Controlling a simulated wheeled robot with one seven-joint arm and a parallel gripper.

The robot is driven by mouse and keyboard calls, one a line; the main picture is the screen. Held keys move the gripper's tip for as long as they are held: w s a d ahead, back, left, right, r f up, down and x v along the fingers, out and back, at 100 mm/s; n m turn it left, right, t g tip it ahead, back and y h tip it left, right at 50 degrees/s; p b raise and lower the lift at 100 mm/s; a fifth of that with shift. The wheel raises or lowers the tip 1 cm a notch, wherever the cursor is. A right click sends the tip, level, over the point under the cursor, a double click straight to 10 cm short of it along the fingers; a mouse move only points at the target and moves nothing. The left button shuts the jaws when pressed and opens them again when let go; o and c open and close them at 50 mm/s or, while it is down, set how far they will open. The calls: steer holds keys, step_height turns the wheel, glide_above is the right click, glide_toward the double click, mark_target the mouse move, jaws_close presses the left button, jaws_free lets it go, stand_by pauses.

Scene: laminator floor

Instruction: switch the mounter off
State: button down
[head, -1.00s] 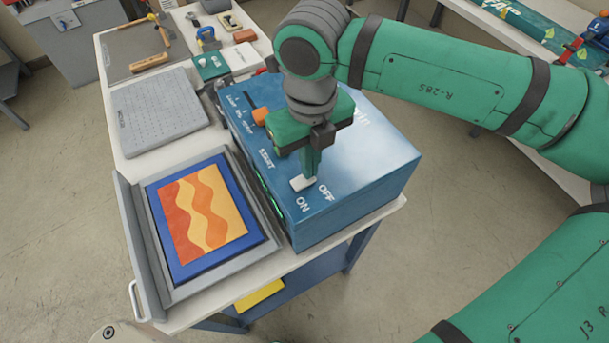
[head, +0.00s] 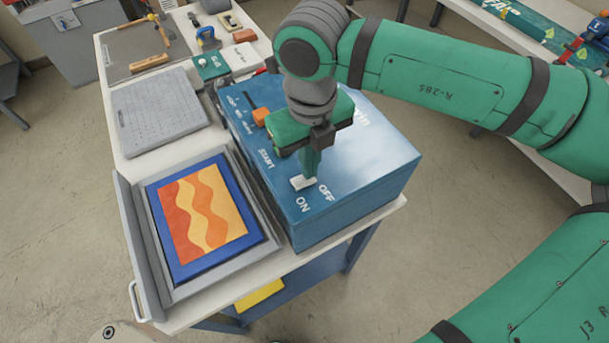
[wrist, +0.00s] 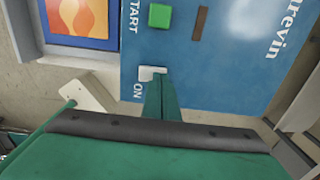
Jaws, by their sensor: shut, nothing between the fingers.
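The mounter (head: 385,160) is a blue box with a slanted top on the white table. Its white rocker switch (head: 302,183) sits between the ON and OFF labels near the front edge. My gripper (head: 309,174) is shut and empty, pointing down with its fingertips at the switch, on the OFF side. In the wrist view the fingertips (wrist: 160,80) touch or nearly touch the white switch (wrist: 151,73), partly covering it. The rocker's tilt is hard to make out. No green glow shows on the mounter's left side.
An open grey tray (head: 157,262) with an orange wavy picture (head: 205,213) lies left of the mounter. A green START button (wrist: 160,15) and an orange slider (head: 261,116) are on the mounter's top. A grey perforated plate (head: 160,110) and tools lie behind.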

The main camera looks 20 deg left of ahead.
step_height(320, 180, up, 6)
stand_by(0.8)
stand_by(0.5)
